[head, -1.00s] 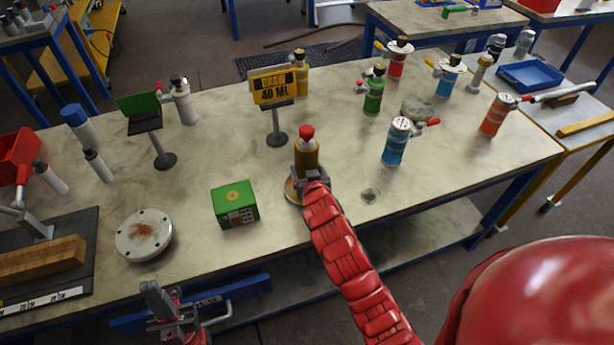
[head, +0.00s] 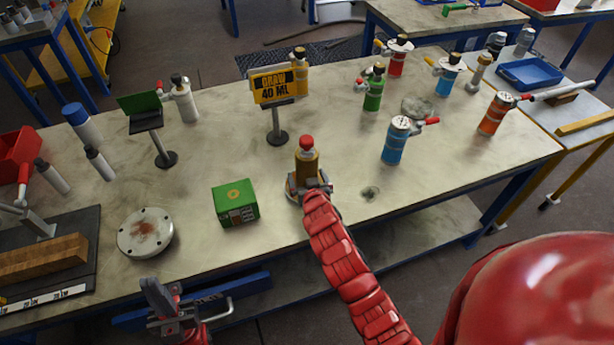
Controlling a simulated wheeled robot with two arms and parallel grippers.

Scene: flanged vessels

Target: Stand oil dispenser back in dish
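The oil dispenser (head: 306,163), an amber bottle with a red cap, stands upright over the small round dish (head: 291,183) near the table's front edge. The dish is mostly hidden behind my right gripper and the bottle's base. My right gripper (head: 311,189), on the red arm reaching up from below, is at the foot of the dispenser. Its grey fingers are spread to either side, and it looks open. Contact with the bottle cannot be told. My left gripper (head: 182,313) is open and empty, low in front of the table's front edge.
A green box (head: 235,203) and a round flanged plate (head: 145,234) lie left of the dispenser. A yellow "DRAW 40 ML" sign (head: 279,86) stands behind it. A blue bottle (head: 396,143) stands to the right. The table right of the dish is mostly clear.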

